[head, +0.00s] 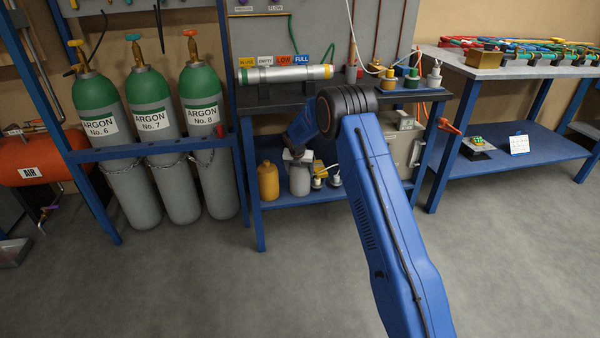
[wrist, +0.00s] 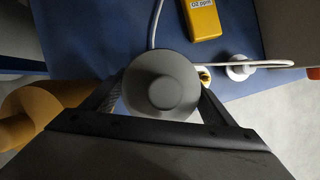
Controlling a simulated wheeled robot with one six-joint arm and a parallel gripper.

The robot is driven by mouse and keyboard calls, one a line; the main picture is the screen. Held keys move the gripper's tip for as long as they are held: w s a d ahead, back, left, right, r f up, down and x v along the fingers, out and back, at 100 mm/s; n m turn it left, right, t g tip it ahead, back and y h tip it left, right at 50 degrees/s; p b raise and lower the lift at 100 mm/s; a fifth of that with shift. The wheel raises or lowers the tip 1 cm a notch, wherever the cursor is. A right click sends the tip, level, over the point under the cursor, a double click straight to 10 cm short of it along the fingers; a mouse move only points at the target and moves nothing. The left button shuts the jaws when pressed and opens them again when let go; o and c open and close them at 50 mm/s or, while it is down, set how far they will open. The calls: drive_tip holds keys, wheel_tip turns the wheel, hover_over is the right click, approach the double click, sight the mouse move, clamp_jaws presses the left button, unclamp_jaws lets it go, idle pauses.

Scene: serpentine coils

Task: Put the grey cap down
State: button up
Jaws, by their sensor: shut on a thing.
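The grey cap (wrist: 160,82) shows from above in the wrist view, round with a smaller raised top. My gripper (wrist: 160,95) is shut on it, one dark finger on each side. In the head view my gripper (head: 298,155) reaches under the bench top, and the grey cap (head: 300,182) is upright below it over the blue lower shelf (head: 285,200). I cannot tell whether its base touches the shelf. The underside is hidden.
A yellow cap (head: 268,181) stands just left of the grey one. A yellow meter (wrist: 201,18), white cable and white fitting (wrist: 240,68) lie close by on the shelf. The bench top (head: 345,100) is overhead. Grey gas cylinders (head: 205,130) stand to the left.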

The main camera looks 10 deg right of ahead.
drive_tip(key=o, duration=1.4)
drive_tip(key=shift+r, duration=0.1)
